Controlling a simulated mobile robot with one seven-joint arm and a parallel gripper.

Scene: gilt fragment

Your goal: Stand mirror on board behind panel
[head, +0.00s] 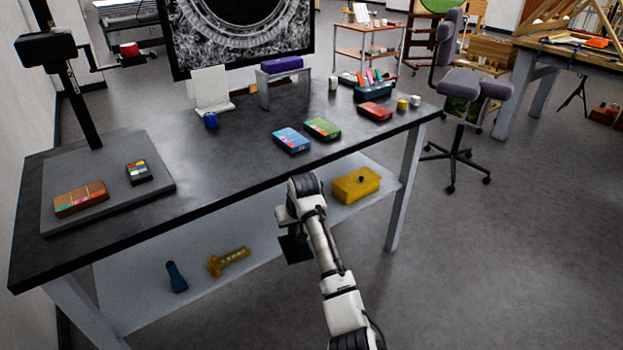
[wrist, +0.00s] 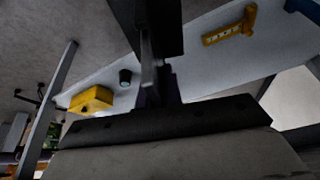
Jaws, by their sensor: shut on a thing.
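My gripper (head: 293,238) hangs in front of the table's near edge, below the tabletop. It is shut on a dark, thin plate (head: 296,249), which may be the mirror; in the wrist view the fingers hide much of it. The grey board (head: 115,165) lies on the tabletop at the left, with a black post at its back. On the board lie a brown block with coloured patches (head: 80,199), possibly the panel, and a small colour chart (head: 139,172). My gripper is well to the right of the board.
On the black tabletop (head: 215,170) are blue (head: 291,140), green (head: 322,129) and red boxes (head: 374,111), and a white upright card (head: 211,88). The lower shelf holds a yellow box (head: 354,186) and a yellow tool (head: 229,261). The tabletop between board and boxes is clear.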

